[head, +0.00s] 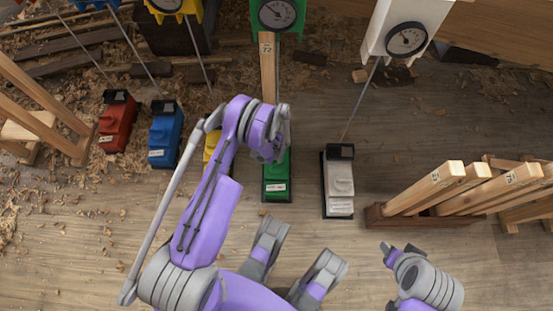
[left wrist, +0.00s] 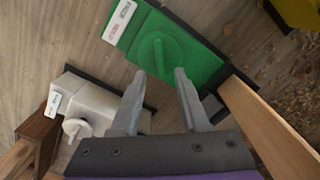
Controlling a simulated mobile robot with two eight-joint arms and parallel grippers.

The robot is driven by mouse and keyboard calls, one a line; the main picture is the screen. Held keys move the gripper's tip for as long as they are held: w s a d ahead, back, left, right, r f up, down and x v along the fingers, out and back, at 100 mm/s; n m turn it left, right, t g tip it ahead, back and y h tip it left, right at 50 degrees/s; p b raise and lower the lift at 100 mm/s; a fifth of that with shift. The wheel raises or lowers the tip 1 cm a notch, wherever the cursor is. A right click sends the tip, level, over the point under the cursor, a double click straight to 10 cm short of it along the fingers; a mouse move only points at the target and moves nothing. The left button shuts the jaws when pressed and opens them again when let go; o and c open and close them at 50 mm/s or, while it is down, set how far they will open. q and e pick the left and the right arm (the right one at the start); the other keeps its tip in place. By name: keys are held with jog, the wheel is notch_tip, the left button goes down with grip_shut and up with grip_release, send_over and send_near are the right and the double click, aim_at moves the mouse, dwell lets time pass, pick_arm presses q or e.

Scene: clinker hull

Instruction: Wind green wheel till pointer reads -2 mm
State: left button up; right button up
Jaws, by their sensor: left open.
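The green wheel (left wrist: 166,54) is a round knob with a raised bar, on top of the green box (head: 277,188). My left gripper (left wrist: 159,76) is open, its two fingertips pointing at the wheel with nothing between them; it looks just short of the wheel. In the head view my left wrist covers the wheel. The green gauge (head: 289,29) at the top edge has a round dial (head: 277,14); its pointer is too small to read. My right gripper (head: 390,252) is low on the right, away from the boxes; its fingers are unclear.
A wooden slat (head: 267,62) marked 72 stands between green gauge and green box. A white box (head: 339,188) with its own knob is to the right, blue (head: 165,135) and red (head: 117,125) boxes left. A rack of wooden pieces (head: 440,190) stands at right.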

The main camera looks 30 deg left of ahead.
aim_at(277, 165)
pick_arm(q)
notch_tip(277, 165, up, 5)
jog(key=shift+f+p, duration=0.2)
jog(key=shift+p, duration=0.2)
notch_tip(277, 165, down, 11)
jog(key=b, duration=0.3)
jog(key=shift+r, duration=0.2)
jog(key=shift+c, duration=0.3)
grip_shut()
